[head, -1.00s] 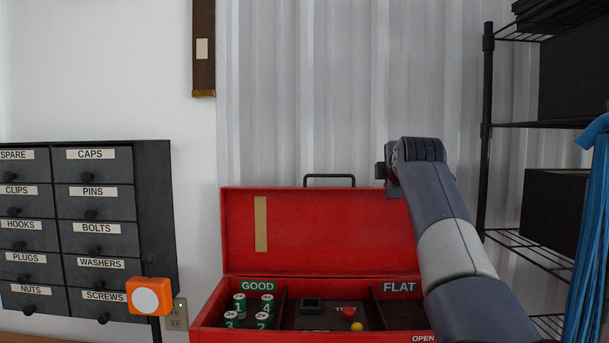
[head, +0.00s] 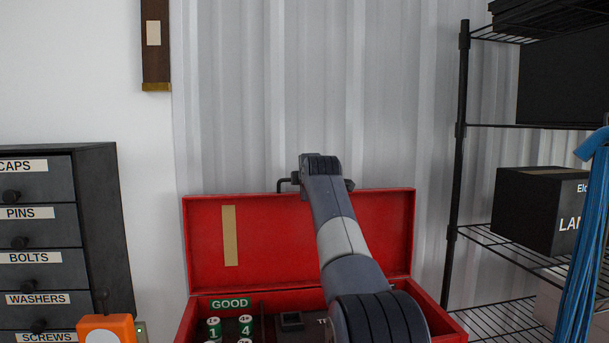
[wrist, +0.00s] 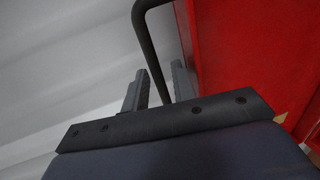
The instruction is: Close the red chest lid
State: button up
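The red chest's lid (head: 270,240) stands open and upright against the back wall in the head view. Its black handle (head: 284,184) is on the lid's top edge, mostly hidden behind my arm. In the wrist view the handle (wrist: 149,50) passes between the two fingers of my gripper (wrist: 160,68). The fingers are apart, with a gap visible at the left finger; I cannot tell whether the right finger touches the handle. The red lid (wrist: 245,60) fills the right side there. The red chest body (head: 190,322) is below.
Green batteries (head: 214,328) stand in the chest's left compartment. A dark drawer cabinet (head: 95,220) and an orange box with a white disc (head: 107,329) are at left. A black wire shelf (head: 462,150) with boxes and a blue hanging item (head: 590,230) are at right.

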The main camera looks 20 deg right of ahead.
jog(key=shift+w+f, duration=0.1)
jog(key=shift+w, duration=0.2)
jog(key=shift+c, duration=0.3)
grip_shut()
